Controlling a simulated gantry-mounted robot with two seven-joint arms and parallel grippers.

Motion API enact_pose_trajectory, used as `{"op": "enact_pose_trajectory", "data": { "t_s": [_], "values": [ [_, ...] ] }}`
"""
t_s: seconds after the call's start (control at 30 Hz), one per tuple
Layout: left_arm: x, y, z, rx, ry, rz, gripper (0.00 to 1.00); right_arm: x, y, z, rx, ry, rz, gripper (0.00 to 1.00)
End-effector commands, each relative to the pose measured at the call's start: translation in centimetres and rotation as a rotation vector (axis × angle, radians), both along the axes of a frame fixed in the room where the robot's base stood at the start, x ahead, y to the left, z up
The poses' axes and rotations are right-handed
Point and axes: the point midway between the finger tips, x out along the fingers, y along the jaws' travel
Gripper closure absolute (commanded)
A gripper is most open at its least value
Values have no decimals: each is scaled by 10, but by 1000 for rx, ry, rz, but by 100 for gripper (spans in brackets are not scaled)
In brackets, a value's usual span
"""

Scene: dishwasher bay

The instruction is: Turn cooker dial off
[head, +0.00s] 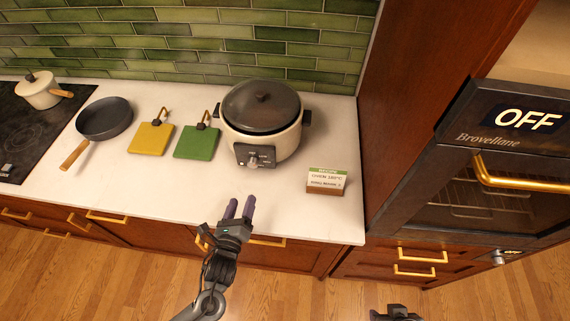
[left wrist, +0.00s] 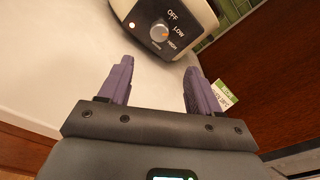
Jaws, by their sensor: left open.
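The cooker (head: 262,118) is a cream pot with a dark lid on the white counter. Its round grey dial (head: 253,162) is on the dark front panel. My left gripper (head: 238,209) is open and empty, in front of the cooker near the counter's front edge and apart from the dial. The purple fingers (left wrist: 152,88) point toward the panel. Part of what appears to be my right gripper (head: 395,313) shows at the bottom edge.
A recipe card (head: 327,181) stands right of the cooker. Green (head: 197,142) and yellow (head: 151,138) boards and a frying pan (head: 105,118) lie to the left. A pot (head: 40,91) sits on the black hob. An oven (head: 480,190) showing OFF is at right.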

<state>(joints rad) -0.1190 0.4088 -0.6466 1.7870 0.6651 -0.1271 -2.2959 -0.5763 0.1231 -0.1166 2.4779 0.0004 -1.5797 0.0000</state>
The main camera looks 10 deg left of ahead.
Motion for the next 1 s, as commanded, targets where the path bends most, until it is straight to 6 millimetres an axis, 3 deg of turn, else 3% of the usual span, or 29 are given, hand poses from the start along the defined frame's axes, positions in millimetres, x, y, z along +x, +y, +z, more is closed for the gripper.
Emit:
{"op": "enact_pose_trajectory", "data": {
  "t_s": [0.03, 0.3, 0.57, 1.0],
  "values": [
    [6, 0, -14, 13, -12, -9, 37, 0, 0, -18, 0, -1, 1, 57],
    [27, 1, -12, 32, -68, -22, 37, -4, 5, -45, 11, 9, 4, 57],
    [52, 0, -7, 30, -77, -20, 37, -2, 4, -46, 13, 5, -3, 57],
    [119, -2, -8, 31, -75, -20, 37, -1, 0, -51, -3, 2, 7, 57]
  ]
}}
